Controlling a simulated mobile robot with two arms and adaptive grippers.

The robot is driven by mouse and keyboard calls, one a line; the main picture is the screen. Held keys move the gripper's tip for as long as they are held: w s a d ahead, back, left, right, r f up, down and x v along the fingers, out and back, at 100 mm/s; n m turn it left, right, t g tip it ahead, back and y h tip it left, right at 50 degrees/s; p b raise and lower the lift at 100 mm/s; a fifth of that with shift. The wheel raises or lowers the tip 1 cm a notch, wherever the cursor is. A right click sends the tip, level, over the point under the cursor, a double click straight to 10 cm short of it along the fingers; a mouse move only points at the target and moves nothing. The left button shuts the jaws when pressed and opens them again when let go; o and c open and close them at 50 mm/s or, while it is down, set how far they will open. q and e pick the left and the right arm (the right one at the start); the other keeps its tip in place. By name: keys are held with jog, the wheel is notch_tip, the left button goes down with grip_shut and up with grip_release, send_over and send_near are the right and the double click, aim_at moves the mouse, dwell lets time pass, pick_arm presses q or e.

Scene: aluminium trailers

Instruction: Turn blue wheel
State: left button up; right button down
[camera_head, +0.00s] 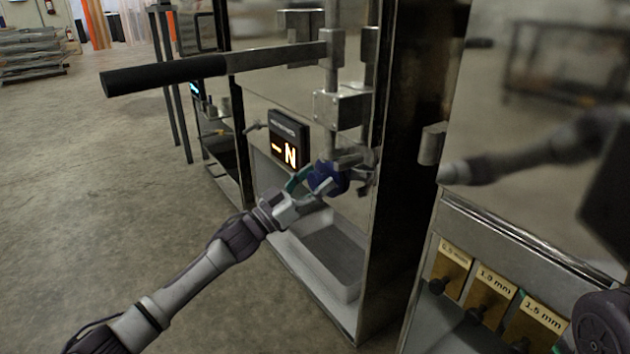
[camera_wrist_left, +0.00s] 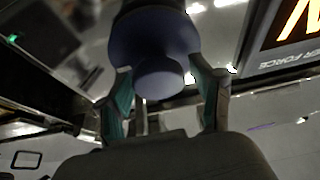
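The blue wheel (camera_head: 326,178) is a dark blue round knob on the front of the metal press, low beside the lit display. My left gripper (camera_head: 312,184) reaches it from the lower left. In the left wrist view the wheel (camera_wrist_left: 150,42) faces me with a smaller round hub in front. The teal-lined fingers of the left gripper (camera_wrist_left: 160,68) are spread apart, one at each side of the wheel. I cannot tell whether the fingertips touch its rim. My right gripper is not in view.
The display (camera_head: 289,140) shows an orange "-N". A long black-gripped lever (camera_head: 165,73) juts left above my arm. A grey tray (camera_head: 340,250) sits below the wheel. Brass blocks labelled in mm (camera_head: 490,291) stand at the lower right. Open floor lies to the left.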

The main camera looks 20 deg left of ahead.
pick_arm(q)
jog(key=c, duration=0.9)
jog(key=shift+o, duration=0.2)
